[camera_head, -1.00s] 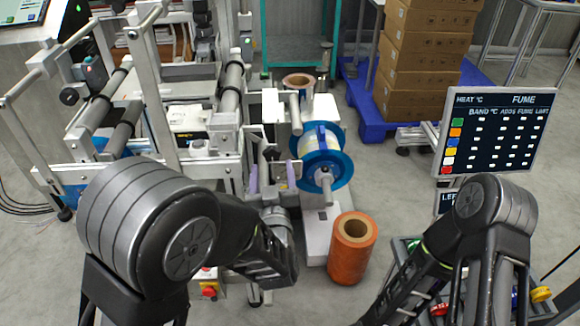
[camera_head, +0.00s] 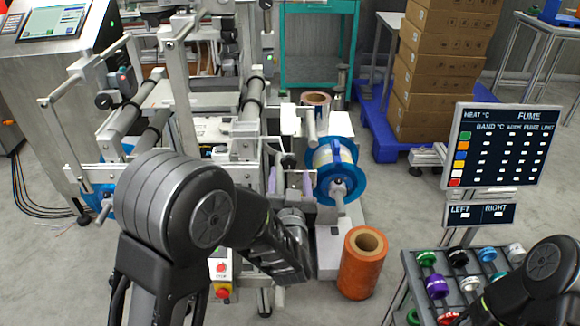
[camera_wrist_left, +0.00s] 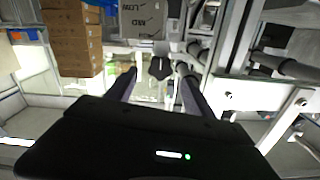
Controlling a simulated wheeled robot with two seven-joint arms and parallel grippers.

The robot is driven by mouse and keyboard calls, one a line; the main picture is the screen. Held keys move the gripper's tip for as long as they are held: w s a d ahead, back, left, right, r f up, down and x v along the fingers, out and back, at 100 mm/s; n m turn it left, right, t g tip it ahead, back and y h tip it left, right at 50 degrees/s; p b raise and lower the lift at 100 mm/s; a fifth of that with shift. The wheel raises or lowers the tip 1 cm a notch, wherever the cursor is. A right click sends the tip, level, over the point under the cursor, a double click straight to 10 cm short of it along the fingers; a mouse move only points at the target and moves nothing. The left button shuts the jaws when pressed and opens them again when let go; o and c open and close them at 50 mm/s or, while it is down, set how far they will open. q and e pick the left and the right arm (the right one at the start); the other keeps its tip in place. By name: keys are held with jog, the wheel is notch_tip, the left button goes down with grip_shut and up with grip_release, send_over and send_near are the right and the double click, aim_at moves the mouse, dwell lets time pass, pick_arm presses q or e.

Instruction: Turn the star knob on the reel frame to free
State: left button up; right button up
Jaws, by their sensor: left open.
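The reel frame (camera_head: 290,122) stands in the middle of the head view, with a blue-flanged reel (camera_head: 351,185) on its right side. In the left wrist view a dark star knob (camera_wrist_left: 160,68) shows just beyond and between my left fingertips. My left gripper (camera_wrist_left: 156,71) is open, with one finger to each side of the knob, and I see no clear contact. In the head view my left gripper (camera_head: 290,181) is in front of the frame, left of the reel, its fingers partly hidden by my wrist. The knob's setting is not readable. My right gripper is out of view.
An orange roll (camera_head: 361,264) stands on the floor right of my left wrist. A dark display panel (camera_head: 497,145) and a rack of coloured spools (camera_head: 462,262) are at the right. Stacked cardboard boxes (camera_head: 436,75) stand behind. Machine rails crowd the left.

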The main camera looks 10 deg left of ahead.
aim_at(289, 164)
pick_arm(q)
jog(key=x, duration=0.5)
jog(key=shift+c, duration=0.2)
grip_shut()
dwell(0.5)
